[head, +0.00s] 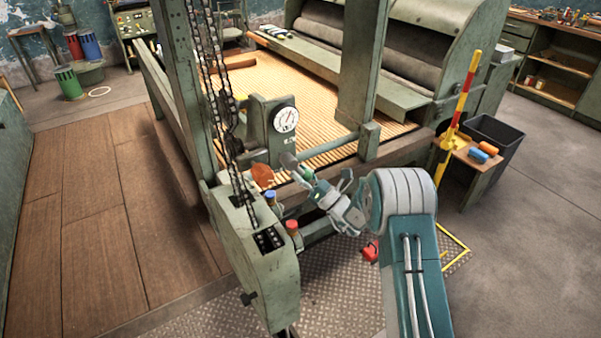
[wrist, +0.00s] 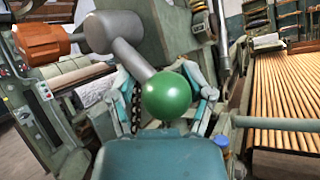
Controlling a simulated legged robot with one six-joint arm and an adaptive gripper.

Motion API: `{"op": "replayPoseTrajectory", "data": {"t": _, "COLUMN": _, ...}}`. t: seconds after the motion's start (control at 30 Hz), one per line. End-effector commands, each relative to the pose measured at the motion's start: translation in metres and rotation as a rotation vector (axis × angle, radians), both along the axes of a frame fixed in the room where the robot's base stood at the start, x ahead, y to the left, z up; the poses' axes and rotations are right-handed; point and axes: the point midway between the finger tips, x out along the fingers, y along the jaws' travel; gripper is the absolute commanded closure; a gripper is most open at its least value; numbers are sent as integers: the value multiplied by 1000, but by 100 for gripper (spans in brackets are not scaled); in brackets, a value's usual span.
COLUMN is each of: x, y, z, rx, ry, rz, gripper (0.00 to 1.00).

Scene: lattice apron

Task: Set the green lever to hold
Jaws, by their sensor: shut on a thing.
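The green lever shows in the wrist view as a green ball knob (wrist: 166,96) on a grey rod, which runs up and left to a grey cylindrical hub (wrist: 112,32). In the head view the hub (head: 289,160) is beside the machine's near post. My gripper (head: 310,180) reaches up and left to the lever there. In the wrist view my gripper (wrist: 168,98) has a finger on each side of the knob and is shut on it. In the head view the knob is too small and covered to make out. I see no readable hold mark.
An orange-brown handle (wrist: 40,43) sits close to the hub. A green control box (head: 250,235) with blue (head: 270,194) and red (head: 292,226) buttons stands left of my gripper, with chains above. A dial gauge (head: 286,120) is behind.

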Motion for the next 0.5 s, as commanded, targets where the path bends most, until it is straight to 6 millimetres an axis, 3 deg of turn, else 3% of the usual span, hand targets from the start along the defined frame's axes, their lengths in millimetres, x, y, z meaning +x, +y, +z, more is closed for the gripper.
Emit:
{"op": "replayPoseTrajectory", "data": {"t": 0.03, "x": -2, "y": 3, "z": 9, "rx": 8, "ry": -22, "rz": 12, "gripper": 96}}
{"op": "replayPoseTrajectory", "data": {"t": 0.07, "x": -2, "y": 3, "z": 9, "rx": 8, "ry": -22, "rz": 12, "gripper": 26}}
{"op": "replayPoseTrajectory", "data": {"t": 0.1, "x": -2, "y": 3, "z": 8, "rx": 9, "ry": -22, "rz": 12, "gripper": 8}}
{"op": "replayPoseTrajectory", "data": {"t": 0.5, "x": 1, "y": -2, "z": 1, "rx": 6, "ry": -10, "rz": 4, "gripper": 5}}
